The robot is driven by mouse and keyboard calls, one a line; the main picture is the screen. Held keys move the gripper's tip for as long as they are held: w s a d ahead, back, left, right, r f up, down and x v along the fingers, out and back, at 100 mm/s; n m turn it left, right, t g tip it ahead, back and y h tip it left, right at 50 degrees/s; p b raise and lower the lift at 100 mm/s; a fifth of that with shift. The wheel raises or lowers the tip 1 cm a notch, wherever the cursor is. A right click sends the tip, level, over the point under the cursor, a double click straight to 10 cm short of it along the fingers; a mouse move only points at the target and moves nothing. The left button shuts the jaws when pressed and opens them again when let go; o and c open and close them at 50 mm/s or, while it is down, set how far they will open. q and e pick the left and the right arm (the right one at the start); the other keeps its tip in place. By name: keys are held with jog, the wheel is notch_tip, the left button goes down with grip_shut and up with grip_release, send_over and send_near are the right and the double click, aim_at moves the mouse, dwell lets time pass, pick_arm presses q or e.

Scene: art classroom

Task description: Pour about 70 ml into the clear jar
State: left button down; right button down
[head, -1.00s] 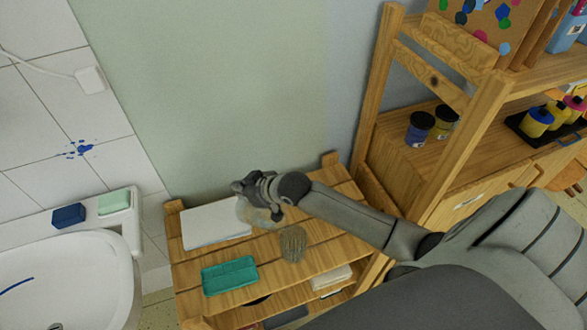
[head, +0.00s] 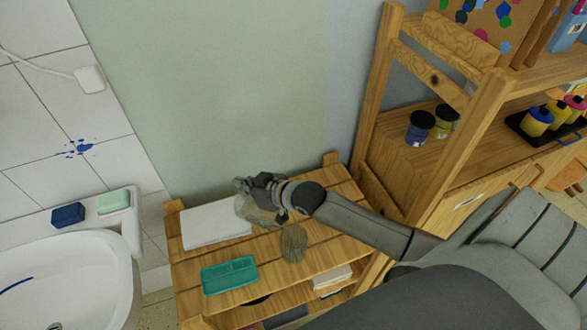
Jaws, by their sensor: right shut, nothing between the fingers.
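A see-through jar-like vessel (head: 250,213) stands on the slatted wooden stand (head: 265,270), partly hidden by my right gripper; I take it for the clear jar. Its contents cannot be made out. My right gripper (head: 258,189) is right over and against this vessel in the picture, shut, with nothing held between the fingers. Whether it touches the vessel cannot be told. A ribbed olive-brown vessel or bundle (head: 293,243) stands just in front and to the right. My left gripper is out of view.
A white pad (head: 212,225) and a green tray (head: 229,276) lie on the stand. A sink (head: 75,285) with a blue sponge (head: 68,215) and a green soap block (head: 114,202) is at left. A wooden shelf with paint jars (head: 420,128) rises at right.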

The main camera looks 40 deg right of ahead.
jog(key=shift+s+r, duration=0.1)
jog(key=shift+r, duration=0.15)
jog(key=shift+s+d+r+t, duration=0.15)
jog(key=shift+s+d+t, duration=0.15)
jog(key=shift+s, duration=0.1)
dwell(0.4)
jog(key=shift+s+r+t+y+b, duration=0.3)
jog(key=shift+s+r+t, duration=0.05)
jog(key=shift+r+t, duration=0.1)
dwell(0.4)
jog(key=shift+s+d+r, duration=0.15)
jog(key=shift+s+d, duration=0.05)
jog(key=shift+s, duration=0.1)
dwell(0.4)
jog(key=shift+w, duration=0.1)
